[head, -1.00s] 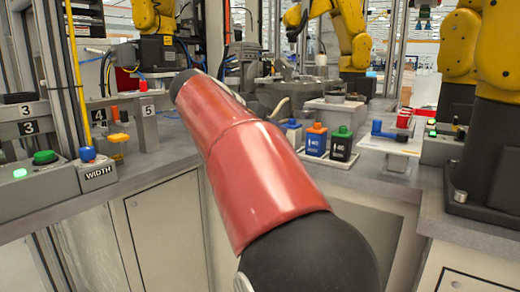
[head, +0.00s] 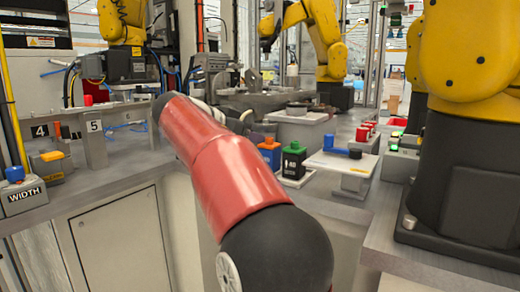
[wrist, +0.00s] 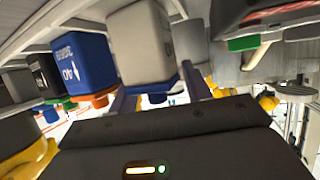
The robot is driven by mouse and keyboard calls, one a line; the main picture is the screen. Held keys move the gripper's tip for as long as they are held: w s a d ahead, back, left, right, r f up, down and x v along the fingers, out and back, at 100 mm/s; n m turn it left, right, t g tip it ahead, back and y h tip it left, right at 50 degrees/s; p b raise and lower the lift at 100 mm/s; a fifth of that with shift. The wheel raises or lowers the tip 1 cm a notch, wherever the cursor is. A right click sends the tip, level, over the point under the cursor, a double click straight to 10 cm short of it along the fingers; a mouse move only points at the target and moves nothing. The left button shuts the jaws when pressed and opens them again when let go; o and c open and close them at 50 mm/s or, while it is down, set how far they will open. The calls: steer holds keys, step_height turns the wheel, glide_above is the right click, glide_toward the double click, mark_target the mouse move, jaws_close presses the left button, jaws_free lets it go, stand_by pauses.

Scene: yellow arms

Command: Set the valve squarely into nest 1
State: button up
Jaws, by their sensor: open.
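I cannot make out a nest marked 1. Beyond the fingers are a pale grey box (wrist: 142,45) and a blue box (wrist: 78,62), both appearing upside down.
A black box with a green top (head: 293,162) and a blue box with an orange top (head: 269,153) stand left of the plate. A yellow robot arm (head: 465,130) on a dark base rises at the right. The grey counter front (head: 345,207) is clear.

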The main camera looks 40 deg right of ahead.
steer(key=shift+a, duration=0.1)
steer(key=c, duration=0.8)
steer(key=shift+c, duration=0.2)
steer(key=shift+r, duration=0.35)
jaws_close()
step_height(320, 180, up, 19)
steer(key=p, duration=0.8)
steer(key=shift+r, duration=0.15)
